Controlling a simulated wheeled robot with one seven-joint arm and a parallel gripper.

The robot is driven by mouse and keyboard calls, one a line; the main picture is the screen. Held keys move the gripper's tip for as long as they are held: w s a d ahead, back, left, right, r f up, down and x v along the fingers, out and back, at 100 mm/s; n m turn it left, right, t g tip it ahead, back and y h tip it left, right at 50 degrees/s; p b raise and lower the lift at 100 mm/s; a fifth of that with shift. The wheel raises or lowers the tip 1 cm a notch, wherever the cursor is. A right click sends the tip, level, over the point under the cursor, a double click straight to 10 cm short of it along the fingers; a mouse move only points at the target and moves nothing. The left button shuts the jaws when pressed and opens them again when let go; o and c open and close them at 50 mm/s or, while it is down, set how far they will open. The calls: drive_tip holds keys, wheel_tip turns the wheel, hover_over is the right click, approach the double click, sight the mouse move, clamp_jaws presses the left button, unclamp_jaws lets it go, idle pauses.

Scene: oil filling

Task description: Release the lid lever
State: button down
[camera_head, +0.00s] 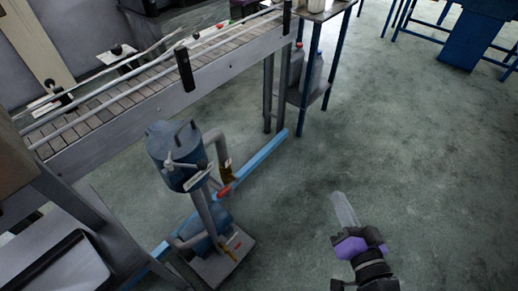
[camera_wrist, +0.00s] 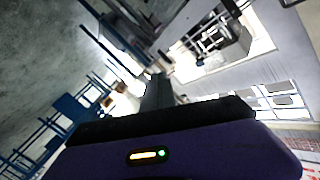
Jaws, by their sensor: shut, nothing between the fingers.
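A blue cylindrical tank (camera_head: 170,152) with a round lid stands on a pump unit at the left of the head view. A small pale lever-like handle (camera_head: 182,164) shows on its near side; I cannot tell whether it is the lid lever or how it is latched. My gripper (camera_head: 341,203) is well to the right of the tank, apart from it, over bare floor. Its fingers are shut and empty. In the wrist view, my gripper's fingers (camera_wrist: 157,92) point away from the tank, which does not show there.
A conveyor (camera_head: 180,80) runs behind the tank. A blue floor rail (camera_head: 255,163) passes beside the pump base (camera_head: 222,262). A shelf table with plastic jugs (camera_head: 313,75) stands beyond. The floor around my gripper is clear.

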drive_tip(key=w+a+r+g+y+p, duration=0.1)
drive_tip(key=w+a+r+g+y, duration=0.1)
drive_tip(key=w+a+r+y, duration=0.3)
drive_tip(key=w+a+r+g+y, duration=0.1)
drive_tip(key=w+a+r+y, duration=0.15)
drive_tip(key=w+a, duration=0.45)
drive_tip(key=s+a+r+n+g+y, duration=0.2)
drive_tip(key=s+a+g+y, duration=0.4)
drive_tip(key=y, duration=0.1)
drive_tip(key=shift+s+a+g, duration=0.2)
drive_tip(key=shift+a+g, duration=0.1)
drive_tip(key=shift+a, duration=0.1)
drive_tip(key=shift+w+a, duration=0.1)
drive_tip(key=shift+a, duration=0.05)
drive_tip(key=f+p+x, duration=0.1)
drive_tip(key=p+x, duration=0.2)
drive_tip(key=x, duration=0.7)
drive_tip(key=s+p, duration=0.1)
drive_tip(key=s, duration=0.3)
drive_tip(key=shift+s+r, duration=0.1)
drive_tip(key=shift+r, duration=0.05)
